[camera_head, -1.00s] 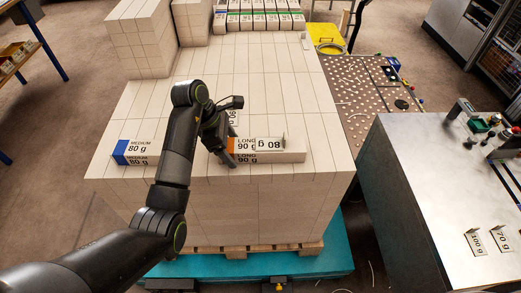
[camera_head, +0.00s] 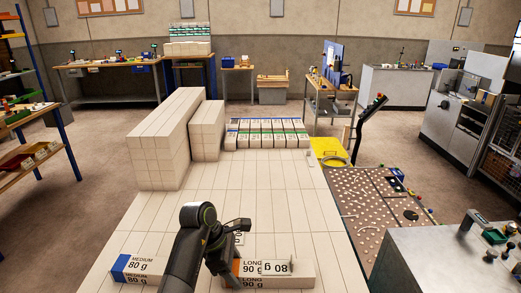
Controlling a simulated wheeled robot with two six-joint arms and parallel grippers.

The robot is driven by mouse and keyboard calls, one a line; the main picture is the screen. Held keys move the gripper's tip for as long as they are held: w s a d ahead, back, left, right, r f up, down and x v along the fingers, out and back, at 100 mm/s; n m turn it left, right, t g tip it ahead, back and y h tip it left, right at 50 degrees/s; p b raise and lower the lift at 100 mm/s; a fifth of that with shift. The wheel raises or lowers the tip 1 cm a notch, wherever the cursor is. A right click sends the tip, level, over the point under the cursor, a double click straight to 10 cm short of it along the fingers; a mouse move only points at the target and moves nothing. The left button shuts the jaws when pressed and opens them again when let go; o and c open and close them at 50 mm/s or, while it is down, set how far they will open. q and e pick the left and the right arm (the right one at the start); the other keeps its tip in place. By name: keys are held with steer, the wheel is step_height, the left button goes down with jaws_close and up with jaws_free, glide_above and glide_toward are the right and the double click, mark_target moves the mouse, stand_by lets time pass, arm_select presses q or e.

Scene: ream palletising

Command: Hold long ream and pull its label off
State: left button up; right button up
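The long ream (camera_head: 304,275) lies on the near part of the big pale stack, near the bottom edge of the view. It has an orange left end and "LONG 90 g" print. A white label (camera_head: 275,268) reading "80 g" upside down sits on it, with a small tab standing up at its right. My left gripper (camera_head: 228,268) is down at the ream's orange left end. Its dark fingers overlap that end, and whether they are closed on it cannot be told. My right gripper is out of view.
A medium ream (camera_head: 140,268) with a blue end lies left of my arm. Taller pale stacks (camera_head: 165,140) stand at the back left, beside a row of labelled reams (camera_head: 267,133). A perforated table (camera_head: 375,205) and a metal bench (camera_head: 445,262) are at the right. The stack's middle is clear.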

arm_select(q)
steer(key=o, duration=0.4)
steer(key=shift+c, duration=0.2)
